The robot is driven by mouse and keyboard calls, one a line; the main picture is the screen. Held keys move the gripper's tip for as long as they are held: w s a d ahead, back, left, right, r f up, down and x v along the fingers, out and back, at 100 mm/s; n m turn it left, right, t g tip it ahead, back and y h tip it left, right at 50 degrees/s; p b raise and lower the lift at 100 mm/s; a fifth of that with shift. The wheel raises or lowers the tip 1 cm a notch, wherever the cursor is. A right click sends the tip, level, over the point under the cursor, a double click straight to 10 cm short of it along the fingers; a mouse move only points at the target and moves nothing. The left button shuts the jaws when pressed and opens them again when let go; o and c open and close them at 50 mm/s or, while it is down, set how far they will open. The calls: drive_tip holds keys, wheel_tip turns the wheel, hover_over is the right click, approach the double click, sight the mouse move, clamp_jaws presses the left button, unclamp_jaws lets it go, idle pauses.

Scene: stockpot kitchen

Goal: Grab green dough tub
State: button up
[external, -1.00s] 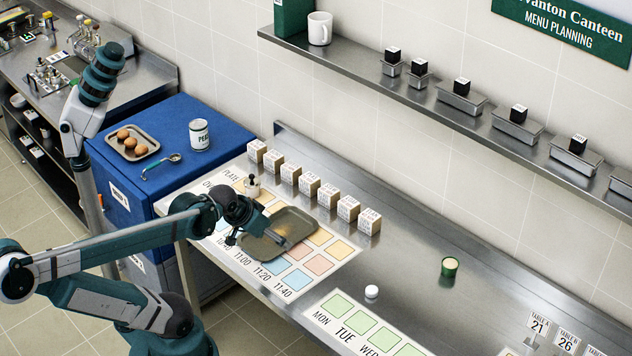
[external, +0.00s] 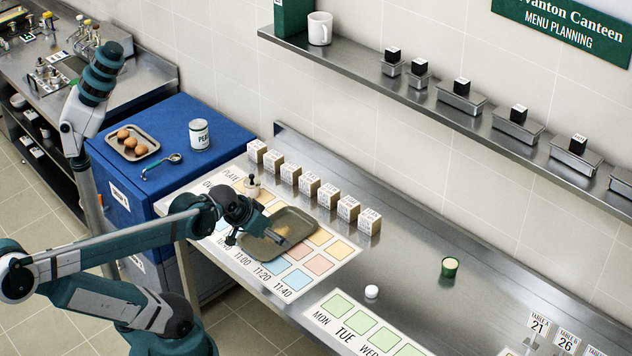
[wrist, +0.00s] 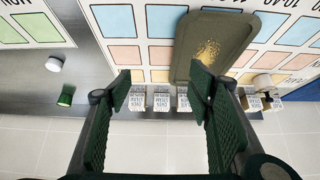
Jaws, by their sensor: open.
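The green dough tub (external: 450,267) is a small green cup with pale contents, standing upright on the steel counter (external: 420,300) to the right of the chart. In the wrist view the green tub (wrist: 66,96) shows at the left, well outside my fingers. My gripper (external: 258,237) is at the edge of the grey tray (external: 300,225), far to the left of the tub. In the wrist view my gripper (wrist: 165,90) has its two fingers wide apart with nothing between them.
The tray holds yellowish crumbs. A row of several lettered wooden blocks (external: 311,186) stands behind the chart. A small white round item (external: 371,291) lies between the tray and the tub. A steel shelf (external: 440,97) runs along the wall above. The counter around the tub is clear.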

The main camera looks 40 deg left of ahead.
drive_tip(key=shift+r, duration=0.1)
drive_tip(key=w+d+r+n+g+p, duration=0.1)
drive_tip(key=w+d+r+n+p, duration=0.25)
drive_tip(key=w, duration=0.25)
drive_tip(key=w+d+r+n+g+p, duration=0.1)
drive_tip(key=w+d+r+n+p, duration=0.15)
drive_tip(key=w+r, duration=0.2)
drive_tip(key=n+g+h+p, duration=0.1)
drive_tip(key=n+g+p, duration=0.4)
drive_tip(key=n+p, duration=0.85)
hover_over(450, 262)
drive_tip(key=a, duration=0.2)
wheel_tip(450, 262, down, 10)
drive_tip(key=shift+s+d+r, duration=0.1)
drive_tip(key=shift+r, duration=0.05)
drive_tip(key=shift+d+f+n, duration=0.35)
drive_tip(key=shift+d+f, duration=0.1)
drive_tip(key=shift+d, duration=0.05)
drive_tip(key=shift+d+f, duration=0.15)
drive_tip(key=shift+f, duration=1.1)
